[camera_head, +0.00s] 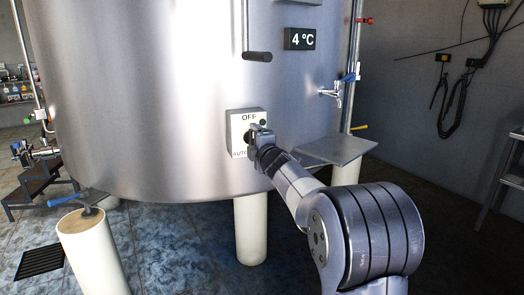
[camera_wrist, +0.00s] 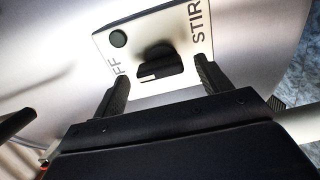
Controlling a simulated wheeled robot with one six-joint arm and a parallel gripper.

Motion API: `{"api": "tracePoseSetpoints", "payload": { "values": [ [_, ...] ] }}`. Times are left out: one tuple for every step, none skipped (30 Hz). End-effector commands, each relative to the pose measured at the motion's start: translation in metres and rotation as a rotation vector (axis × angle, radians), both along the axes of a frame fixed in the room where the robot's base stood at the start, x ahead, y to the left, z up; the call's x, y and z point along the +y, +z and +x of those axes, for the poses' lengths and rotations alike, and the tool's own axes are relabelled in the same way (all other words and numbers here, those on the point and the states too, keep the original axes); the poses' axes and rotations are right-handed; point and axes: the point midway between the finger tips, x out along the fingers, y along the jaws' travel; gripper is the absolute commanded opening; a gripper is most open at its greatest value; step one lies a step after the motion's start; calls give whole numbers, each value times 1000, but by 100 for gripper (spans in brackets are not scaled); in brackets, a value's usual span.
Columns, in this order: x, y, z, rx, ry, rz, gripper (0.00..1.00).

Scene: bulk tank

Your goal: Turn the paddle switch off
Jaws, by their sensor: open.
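The switch panel (camera_head: 236,128) is a pale plate on the front of the steel tank. In the head view it reads OFF at the top and AUTO at the lower left; my gripper hides part of it. In the wrist view the panel (camera_wrist: 185,30) shows part of OFF at left and STIR at right. The black paddle switch (camera_wrist: 158,62) stands out between them, with a small white mark on its lower-left edge. My gripper (camera_wrist: 161,69) is open, its fingers either side of the paddle's near end; I cannot tell whether they touch it.
A dark round button (camera_wrist: 118,39) sits on the panel. The tank (camera_head: 160,100) has a hanging black-handled rod (camera_head: 257,57), a 4 °C display (camera_head: 300,39) and a tap (camera_head: 335,93). A grey shelf (camera_head: 340,149) is right of my wrist. White legs (camera_head: 251,230) stand below.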

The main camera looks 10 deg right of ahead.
Motion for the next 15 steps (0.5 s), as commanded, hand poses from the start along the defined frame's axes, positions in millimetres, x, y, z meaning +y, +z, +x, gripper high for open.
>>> {"api": "tracePoseSetpoints", "payload": {
  "values": [
    [-2, 0, -10, -1, -1, 0, 73],
    [-3, 1, -15, -2, 0, 0, 73],
    [-4, 1, -23, -2, -1, 0, 73],
    [-5, 0, -28, -1, -1, 0, 73],
    [-5, 0, -34, -1, -1, 0, 73],
    [-6, 1, -41, -1, -1, 0, 73],
    [-7, 1, -46, -1, 0, 0, 73],
    [-7, 1, -51, -2, 0, 0, 73],
    [-8, 1, -57, -1, 0, 0, 73],
    [-9, 0, -62, -1, -1, 0, 73],
    [-9, 1, -65, -1, -1, 0, 73],
    [-10, 1, -70, -1, 0, 0, 73],
    [-10, 1, -73, -1, 0, 0, 73],
    [-11, 1, -76, -1, 0, 0, 73],
    [-11, 0, -79, 0, 0, 0, 73]
  ]
}}
